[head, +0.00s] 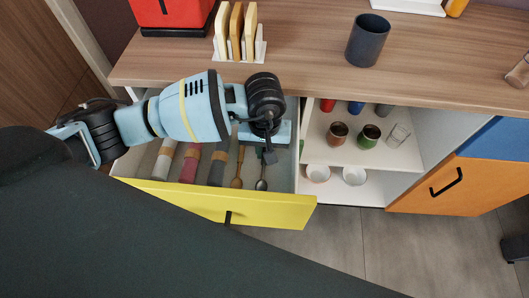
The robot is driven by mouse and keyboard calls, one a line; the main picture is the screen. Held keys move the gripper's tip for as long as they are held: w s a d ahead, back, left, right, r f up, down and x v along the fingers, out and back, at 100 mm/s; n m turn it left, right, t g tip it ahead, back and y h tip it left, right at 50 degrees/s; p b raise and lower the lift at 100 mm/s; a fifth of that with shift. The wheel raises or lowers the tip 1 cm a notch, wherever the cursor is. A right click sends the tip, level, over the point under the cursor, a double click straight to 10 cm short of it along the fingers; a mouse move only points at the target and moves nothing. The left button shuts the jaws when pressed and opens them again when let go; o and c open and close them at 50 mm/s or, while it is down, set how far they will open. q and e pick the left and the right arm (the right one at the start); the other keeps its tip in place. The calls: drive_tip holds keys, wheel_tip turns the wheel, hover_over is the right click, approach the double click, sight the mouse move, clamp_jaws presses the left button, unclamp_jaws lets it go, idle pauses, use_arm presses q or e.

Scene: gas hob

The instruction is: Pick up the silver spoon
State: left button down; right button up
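The silver spoon (261,184) appears to be the slim dark, shiny utensil lying in the open yellow-fronted drawer (210,206), near its right side. Its lower end shows; its upper part is hidden behind my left gripper. My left gripper (269,156) points down over the right part of the drawer, right above the spoon's upper part. I cannot tell whether its fingers touch the spoon or how far apart they are. My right gripper is not in view.
A wooden spoon (238,180) lies just left of the silver one, with several rolled cloths (190,163) further left. The drawer walls surround them. Open shelves (345,157) with cups and bowls stand to the right. The countertop (310,55) holds a dark cup (368,42) and a board rack (240,48).

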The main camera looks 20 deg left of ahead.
use_arm(q)
wheel_tip(320, 180, up, 10)
idle(0.5)
